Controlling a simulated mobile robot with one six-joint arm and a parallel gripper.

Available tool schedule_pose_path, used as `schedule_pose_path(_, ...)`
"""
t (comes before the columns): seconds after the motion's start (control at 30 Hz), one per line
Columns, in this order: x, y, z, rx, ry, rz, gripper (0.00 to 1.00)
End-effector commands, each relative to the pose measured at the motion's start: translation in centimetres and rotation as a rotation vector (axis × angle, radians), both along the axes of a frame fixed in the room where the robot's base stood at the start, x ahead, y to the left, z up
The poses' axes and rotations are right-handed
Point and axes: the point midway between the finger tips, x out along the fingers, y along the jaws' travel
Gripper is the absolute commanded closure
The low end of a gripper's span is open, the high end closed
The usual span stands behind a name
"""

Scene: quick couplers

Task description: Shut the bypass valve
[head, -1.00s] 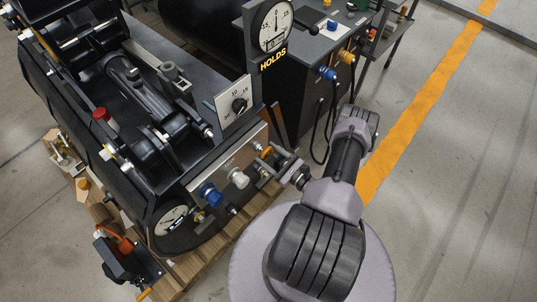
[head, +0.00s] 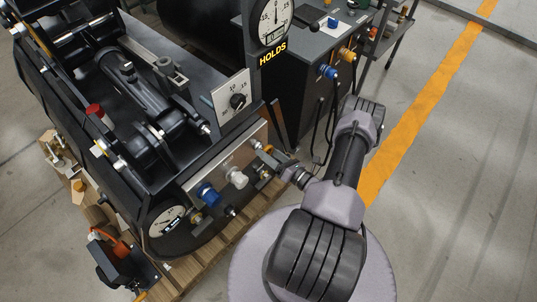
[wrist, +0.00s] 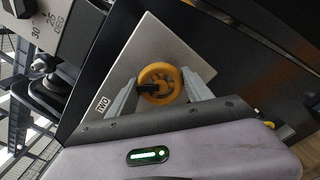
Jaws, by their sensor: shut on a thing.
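A yellow handwheel (wrist: 160,84) with a dark spoke or lever across it sits on a pale metal plate (wrist: 150,52) in the wrist view. The plate carries a small label that seems to read "TWO". My gripper (wrist: 160,92) has one grey finger on each side of the wheel and is shut on it. In the head view my gripper (head: 264,155) is at the right end of the front panel (head: 208,175) and mostly covers the wheel. No label naming the wheel as the bypass valve is readable.
Blue (head: 208,195) and white (head: 237,178) couplers stick out of the panel left of my gripper. A knob dial (head: 237,101) sits above the panel. Dark hoses (head: 318,125) hang behind my arm. Floor at right is clear.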

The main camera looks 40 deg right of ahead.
Motion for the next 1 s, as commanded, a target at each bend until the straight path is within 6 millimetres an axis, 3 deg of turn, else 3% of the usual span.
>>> schedule_pose_path(0.5,-0.02,0.01,-0.27,0.455,0.037,0.001,0.82)
schedule_pose_path(1.0,-0.01,0.01,-0.21,0.682,0.055,0.001,0.82)
